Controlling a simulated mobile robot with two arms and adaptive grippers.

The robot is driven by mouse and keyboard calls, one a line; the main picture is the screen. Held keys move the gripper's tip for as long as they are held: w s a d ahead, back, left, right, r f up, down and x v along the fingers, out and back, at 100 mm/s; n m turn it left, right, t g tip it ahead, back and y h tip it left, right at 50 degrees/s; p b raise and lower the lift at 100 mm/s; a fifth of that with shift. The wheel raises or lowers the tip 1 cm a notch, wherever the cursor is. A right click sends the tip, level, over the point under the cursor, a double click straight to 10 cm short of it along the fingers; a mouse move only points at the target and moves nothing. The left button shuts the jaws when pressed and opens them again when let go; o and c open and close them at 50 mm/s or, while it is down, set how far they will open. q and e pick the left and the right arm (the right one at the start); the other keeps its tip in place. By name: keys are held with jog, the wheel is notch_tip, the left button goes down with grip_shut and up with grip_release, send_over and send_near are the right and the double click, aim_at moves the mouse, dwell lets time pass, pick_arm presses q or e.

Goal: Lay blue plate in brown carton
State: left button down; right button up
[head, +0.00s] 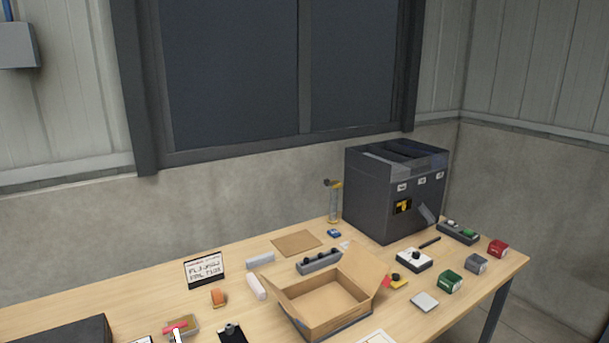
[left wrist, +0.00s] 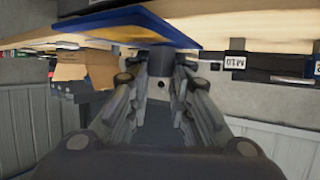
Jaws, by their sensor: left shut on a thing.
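The brown carton (head: 309,325) stands on the table in the head view. Its flaps are open and its visible inside is empty. In the left wrist view my left gripper (left wrist: 161,72) is shut on the blue plate (left wrist: 108,20), which lies across the top of that view, past the fingertips. The plate is thin and blue with a yellowish patch on the face towards the camera. A brown box shape, likely the carton, shows behind on the left of that view (left wrist: 84,70). The head view shows neither the plate nor my grippers.
A dark grey machine (head: 378,195) stands at the back right of the table. A grey block with black knobs (head: 319,262) is behind the carton. Small green (head: 450,282) and red (head: 498,248) boxes lie to the right. A lettered sign (head: 204,269) stands left.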

pick_arm(q)
jog(key=w+d+r+m+h+b, duration=0.2)
jog(key=w+r+m+h, duration=0.3)
jog(key=w, duration=0.6)
jog(key=d+r+m+g+h, duration=0.5)
jog(key=r+m+h, duration=0.1)
jog(key=r, duration=0.7)
jog(key=shift+s+d+g+b, duration=0.15)
jog(key=shift+g+b, duration=0.15)
jog(key=shift+g, duration=0.1)
pick_arm(e)
jog(key=shift+s+a+f, duration=0.1)
jog(key=shift+s+f, duration=0.15)
jog(key=shift+f, duration=0.45)
jog(key=shift+s+f, duration=0.2)
jog(key=shift+f, duration=0.5)
